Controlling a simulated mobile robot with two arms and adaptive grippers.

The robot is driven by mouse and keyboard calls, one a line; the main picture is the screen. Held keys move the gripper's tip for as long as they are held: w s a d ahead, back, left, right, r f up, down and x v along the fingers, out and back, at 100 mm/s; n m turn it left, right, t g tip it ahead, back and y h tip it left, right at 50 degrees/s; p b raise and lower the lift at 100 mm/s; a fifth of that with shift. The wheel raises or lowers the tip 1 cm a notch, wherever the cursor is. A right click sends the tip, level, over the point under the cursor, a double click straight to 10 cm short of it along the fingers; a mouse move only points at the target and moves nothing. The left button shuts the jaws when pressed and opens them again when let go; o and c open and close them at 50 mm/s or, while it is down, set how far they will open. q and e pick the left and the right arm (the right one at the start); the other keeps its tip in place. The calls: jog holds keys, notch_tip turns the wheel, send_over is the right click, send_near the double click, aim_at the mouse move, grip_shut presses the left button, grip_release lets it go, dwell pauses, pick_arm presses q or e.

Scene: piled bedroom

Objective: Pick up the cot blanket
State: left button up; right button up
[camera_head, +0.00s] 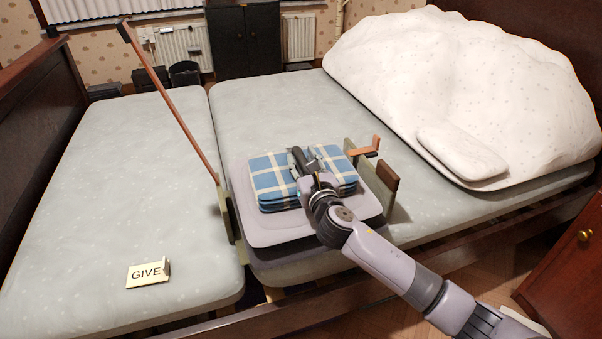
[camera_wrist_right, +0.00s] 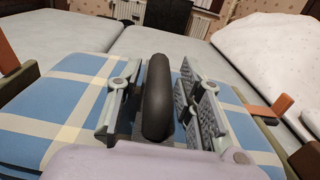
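The folded cot blanket, a blue and white checked stack (camera_head: 272,178), lies on a grey padded block on the bed; its checked cloth also shows in the right wrist view (camera_wrist_right: 62,105). A dark rounded bar, like a handle (camera_wrist_right: 157,97), stands over the blanket; I cannot tell if it is fixed to it. My right gripper (camera_head: 308,160) is at the top of the blanket. In the wrist view its fingers (camera_wrist_right: 160,108) are apart, one on each side of the bar, with a narrow gap visible on the right. My left gripper is not in view.
A long brown pole (camera_head: 168,95) leans up from an upright plate (camera_head: 227,213) left of the blanket. Upright boards (camera_head: 378,182) stand on its right. A white duvet heap (camera_head: 465,80) fills the bed's far right. A GIVE card (camera_head: 147,273) stands on the mostly bare left mattress (camera_head: 120,180).

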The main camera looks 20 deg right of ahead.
grip_shut()
jog(key=shift+r, duration=0.2)
dwell(0.4)
